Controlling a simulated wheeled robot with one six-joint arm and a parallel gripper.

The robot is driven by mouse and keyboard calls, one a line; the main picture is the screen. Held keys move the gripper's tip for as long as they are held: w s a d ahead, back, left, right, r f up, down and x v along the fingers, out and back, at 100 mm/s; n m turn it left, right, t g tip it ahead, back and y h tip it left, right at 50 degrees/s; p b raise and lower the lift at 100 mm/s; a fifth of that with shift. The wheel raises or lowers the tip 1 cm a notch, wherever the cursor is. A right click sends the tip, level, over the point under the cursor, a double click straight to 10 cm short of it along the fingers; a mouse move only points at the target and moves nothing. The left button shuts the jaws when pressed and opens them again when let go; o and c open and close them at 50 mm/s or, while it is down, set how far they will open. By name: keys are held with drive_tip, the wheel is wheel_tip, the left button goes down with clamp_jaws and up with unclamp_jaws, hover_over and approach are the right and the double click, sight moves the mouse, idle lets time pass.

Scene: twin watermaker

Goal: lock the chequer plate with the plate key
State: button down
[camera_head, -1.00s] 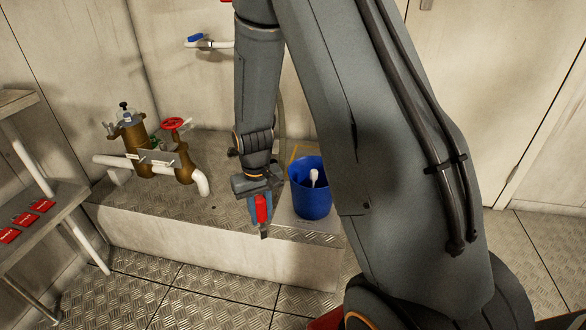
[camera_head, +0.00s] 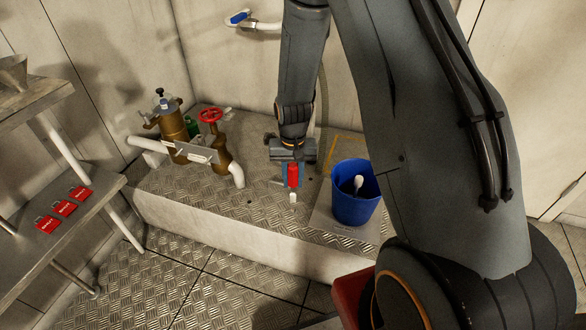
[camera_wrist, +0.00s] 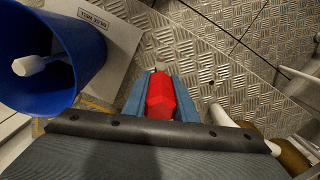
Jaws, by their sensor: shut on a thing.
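My gripper (camera_head: 292,178) is shut on the red handle of the plate key (camera_head: 293,174), which points down with its pale tip lowest. In the wrist view the red handle (camera_wrist: 161,97) sits between the blue fingers of my gripper (camera_wrist: 160,95), and a small metal tip shows beyond it. The key is over the chequer plate (camera_head: 232,208) on top of the raised ledge, left of the blue bucket. I cannot tell whether the tip touches the plate. No lock hole shows clearly under the tip.
The blue bucket (camera_head: 352,203) with a white-ended tool in it stands close to the right, on a pale board (camera_head: 330,222). Brass pipework with a red handwheel (camera_head: 210,115) stands left on the ledge. A shelf (camera_head: 100,195) with red tags is at far left.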

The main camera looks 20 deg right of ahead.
sight(293, 192)
drive_tip(key=m+p, duration=0.1)
drive_tip(key=p, duration=0.1)
drive_tip(key=m+p, duration=0.1)
drive_tip(key=p, duration=0.1)
drive_tip(key=shift+s+r+m, duration=0.1)
drive_tip(key=shift+r+m, duration=0.2)
drive_tip(key=shift+r, duration=0.05)
drive_tip(key=shift+f+m+p, duration=0.15)
drive_tip(key=shift+m+p, duration=0.45)
drive_tip(key=shift+p, duration=0.45)
drive_tip(key=shift+f+b, duration=1.6)
drive_tip(key=shift+f, duration=0.55)
drive_tip(key=shift+r, duration=0.2)
drive_tip(key=shift+p, duration=0.7)
drive_tip(key=shift+f+b, duration=0.6)
drive_tip(key=shift+f, duration=0.6)
